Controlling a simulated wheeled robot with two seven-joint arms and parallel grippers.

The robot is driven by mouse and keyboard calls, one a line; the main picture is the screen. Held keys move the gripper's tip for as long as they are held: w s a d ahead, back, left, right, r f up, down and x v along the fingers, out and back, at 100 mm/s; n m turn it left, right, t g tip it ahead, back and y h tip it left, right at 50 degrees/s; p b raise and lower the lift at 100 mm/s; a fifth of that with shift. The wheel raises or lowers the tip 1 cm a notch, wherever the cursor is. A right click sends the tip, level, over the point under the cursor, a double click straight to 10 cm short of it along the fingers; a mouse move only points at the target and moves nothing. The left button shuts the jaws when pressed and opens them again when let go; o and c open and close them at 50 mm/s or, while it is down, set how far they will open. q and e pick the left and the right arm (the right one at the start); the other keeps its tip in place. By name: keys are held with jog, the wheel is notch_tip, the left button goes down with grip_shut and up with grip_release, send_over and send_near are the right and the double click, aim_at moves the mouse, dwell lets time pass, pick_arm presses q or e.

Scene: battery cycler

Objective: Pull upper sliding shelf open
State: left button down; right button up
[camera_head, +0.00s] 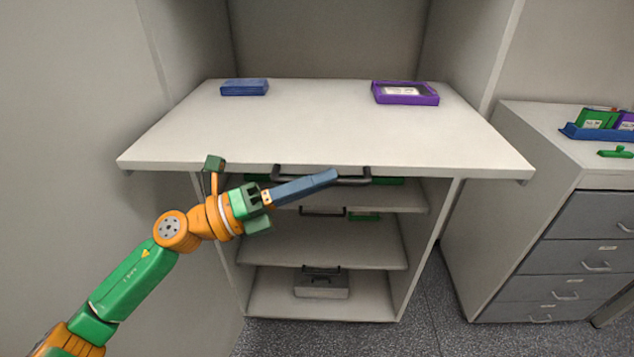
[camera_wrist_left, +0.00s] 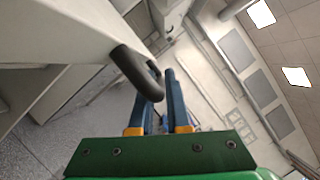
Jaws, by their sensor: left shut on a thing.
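A wide dark handle (camera_head: 352,180) sits just below the front edge of a broad white board (camera_head: 320,135). Whether it is fixed to this board or to a shelf beneath is hidden in the head view. My left gripper (camera_head: 333,176) reaches in from the left, and its blue fingers are shut on the handle. In the left wrist view the dark curved handle (camera_wrist_left: 138,74) passes at the tips of the blue fingers of my left gripper (camera_wrist_left: 160,82), beside a white panel. My right gripper is not in view.
A blue box (camera_head: 245,87) and a purple tray (camera_head: 405,93) rest on the board. Lower shelves (camera_head: 365,250) have smaller dark handles, and a grey box (camera_head: 321,288) sits at the bottom. A grey drawer cabinet (camera_head: 570,255) stands right. Floor shows between the two units.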

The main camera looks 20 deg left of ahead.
pick_arm(q)
jog(key=shift+s+d, duration=0.1)
jog(key=shift+s, duration=0.25)
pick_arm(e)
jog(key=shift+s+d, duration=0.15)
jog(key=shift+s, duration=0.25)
pick_arm(q)
jog(key=c, duration=0.9)
grip_release()
jog(key=b+v, duration=0.4)
jog(key=v, duration=0.3)
jog(key=shift+b, duration=0.35)
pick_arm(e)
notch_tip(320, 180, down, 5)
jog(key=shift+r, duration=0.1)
